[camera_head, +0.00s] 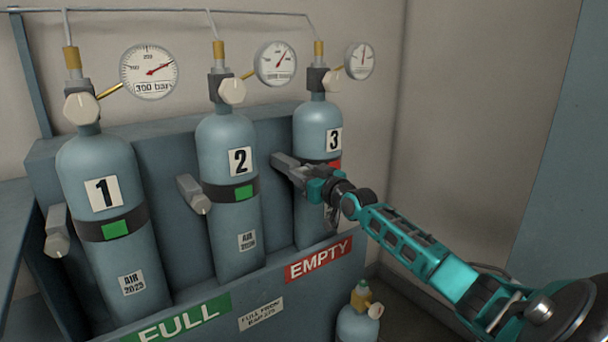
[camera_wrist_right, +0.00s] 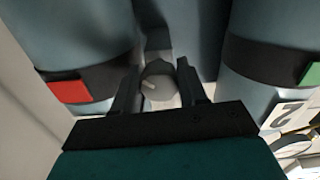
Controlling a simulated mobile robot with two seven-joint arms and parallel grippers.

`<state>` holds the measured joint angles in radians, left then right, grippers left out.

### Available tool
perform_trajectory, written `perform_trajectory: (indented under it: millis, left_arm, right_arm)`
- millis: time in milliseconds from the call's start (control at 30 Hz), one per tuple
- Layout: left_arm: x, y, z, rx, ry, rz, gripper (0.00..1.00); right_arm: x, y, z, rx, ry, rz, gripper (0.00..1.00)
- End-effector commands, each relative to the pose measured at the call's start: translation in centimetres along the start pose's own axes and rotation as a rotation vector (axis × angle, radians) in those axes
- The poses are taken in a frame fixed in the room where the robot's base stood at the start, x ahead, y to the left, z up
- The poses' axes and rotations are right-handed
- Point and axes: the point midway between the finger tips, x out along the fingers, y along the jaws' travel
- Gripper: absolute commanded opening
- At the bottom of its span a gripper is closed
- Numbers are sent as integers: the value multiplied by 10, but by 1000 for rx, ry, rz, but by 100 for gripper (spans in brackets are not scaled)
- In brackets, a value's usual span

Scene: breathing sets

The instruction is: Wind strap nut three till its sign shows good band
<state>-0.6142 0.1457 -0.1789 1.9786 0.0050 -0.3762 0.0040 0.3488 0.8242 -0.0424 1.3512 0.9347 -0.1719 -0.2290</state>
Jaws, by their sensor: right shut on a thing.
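Cylinder three (camera_head: 317,135) stands at the right end of the rack in the head view, with a red sign (camera_head: 335,164) on its dark strap, partly hidden by my gripper. In the right wrist view the red sign (camera_wrist_right: 69,92) shows clearly at the left. My right gripper (camera_head: 283,165) is at the left side of cylinder three. It is shut on strap nut three (camera_wrist_right: 158,84), a pale grey knob with a small mark, seen between the two fingers in the wrist view. In the head view the nut is hidden by the gripper. My left gripper is out of view.
Cylinder two (camera_head: 228,140) and cylinder one (camera_head: 95,165) stand to the left with green signs and their own strap nuts. Gauges and valve knobs sit above. A small cylinder (camera_head: 357,325) stands low by the rack's EMPTY end (camera_head: 318,262). Floor to the right is open.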

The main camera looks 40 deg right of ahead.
Motion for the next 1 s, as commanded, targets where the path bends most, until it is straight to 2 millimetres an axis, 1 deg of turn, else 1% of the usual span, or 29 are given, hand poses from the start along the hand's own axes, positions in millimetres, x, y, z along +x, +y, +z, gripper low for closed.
perform_trajectory:
  millis: [33, 500, 700, 1000]
  left_arm:
    - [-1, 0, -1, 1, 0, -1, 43]
    - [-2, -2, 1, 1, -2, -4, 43]
    - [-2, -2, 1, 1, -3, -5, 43]
    - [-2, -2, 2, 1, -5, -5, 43]
  right_arm:
    - [0, 1, -6, 36, 12, 2, 11]
    - [0, 4, -7, 402, 17, 1, 11]
    - [0, 5, -8, 501, 19, 1, 11]
    - [0, 6, -9, 560, 21, 2, 11]
